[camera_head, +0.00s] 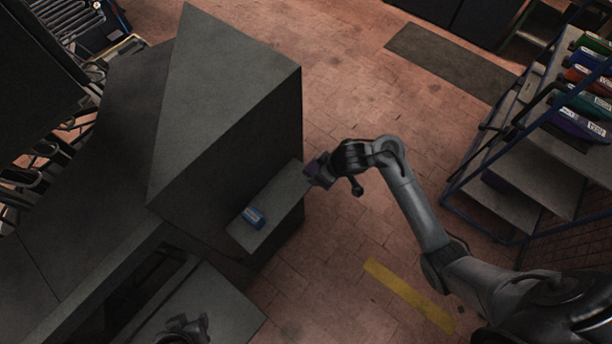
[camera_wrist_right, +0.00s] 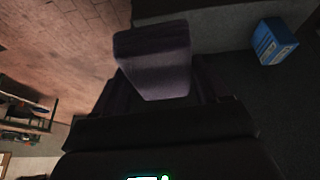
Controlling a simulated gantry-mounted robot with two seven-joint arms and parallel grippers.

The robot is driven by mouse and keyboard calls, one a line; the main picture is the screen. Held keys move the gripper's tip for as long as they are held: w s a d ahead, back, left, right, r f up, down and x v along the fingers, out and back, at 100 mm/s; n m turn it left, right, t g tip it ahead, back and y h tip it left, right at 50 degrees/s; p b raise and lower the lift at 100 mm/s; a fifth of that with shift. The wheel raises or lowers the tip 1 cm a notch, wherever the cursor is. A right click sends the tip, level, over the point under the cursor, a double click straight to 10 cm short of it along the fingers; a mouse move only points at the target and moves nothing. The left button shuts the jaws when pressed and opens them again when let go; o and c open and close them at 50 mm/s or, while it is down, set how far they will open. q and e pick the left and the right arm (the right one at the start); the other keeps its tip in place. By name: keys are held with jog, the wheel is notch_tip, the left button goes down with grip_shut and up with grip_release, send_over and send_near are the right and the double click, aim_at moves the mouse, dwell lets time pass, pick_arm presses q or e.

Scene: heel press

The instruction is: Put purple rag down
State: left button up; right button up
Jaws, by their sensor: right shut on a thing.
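The purple rag (camera_head: 316,175) is a dark purple block-like bundle, held in my right gripper (camera_head: 329,168) beside the outer end of a small grey ledge (camera_head: 284,196). In the right wrist view the rag (camera_wrist_right: 155,60) stands up between the fingers, which are shut on it. The rag appears at or just above the ledge's end; I cannot tell whether it touches. A dark part that looks like my left gripper (camera_head: 185,330) shows at the bottom edge of the head view; its fingers are not clear.
A blue box (camera_head: 252,217) sits on the ledge and also shows in the right wrist view (camera_wrist_right: 272,42). A large dark machine housing (camera_head: 225,110) rises behind the ledge. A rack (camera_head: 535,170) with coloured bins stands right. The brick floor between is open.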

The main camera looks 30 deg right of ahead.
jog(key=f, duration=0.1)
jog(key=a+f+b, duration=0.1)
jog(key=f+b, duration=0.1)
jog(key=shift+w+a+f, duration=0.1)
jog(key=shift+w+a, duration=0.15)
jog(key=b, duration=0.3)
send_over(287, 183)
jog(key=s, duration=0.2)
jog(key=f, duration=0.5)
jog(key=shift+w+d, duration=0.15)
jog(key=shift+w, duration=0.1)
jog(key=shift+f, duration=2)
